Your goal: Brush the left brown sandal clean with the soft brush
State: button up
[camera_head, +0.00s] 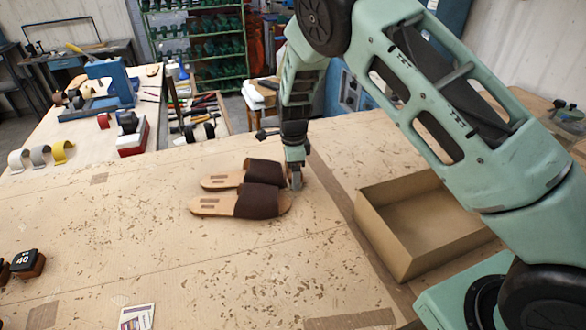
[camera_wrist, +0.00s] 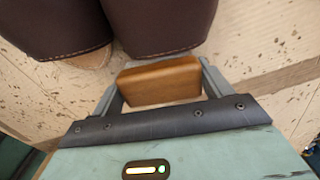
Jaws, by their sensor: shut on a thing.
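Two brown sandals lie side by side on the bench, toes to the right in the head view: the nearer sandal (camera_head: 262,202) and the farther sandal (camera_head: 264,171). Their dark brown straps fill the top of the wrist view, one at left (camera_wrist: 50,25) and one at right (camera_wrist: 160,25). My gripper (camera_head: 295,176) is upright just off the toe ends. In the wrist view my gripper (camera_wrist: 161,82) is shut on a wooden block, the soft brush (camera_wrist: 160,84), close to the right strap. The bristles are hidden, and I cannot tell whether the brush touches a sandal.
An open, empty-looking cardboard box (camera_head: 402,258) stands to the right. Dark specks cover the bench (camera_head: 170,255). A tool tray (camera_head: 198,120) sits behind.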

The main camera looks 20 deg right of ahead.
jog(key=shift+s, duration=0.1)
notch_tip(320, 180, up, 8)
jog(key=p, duration=0.6)
dwell(0.6)
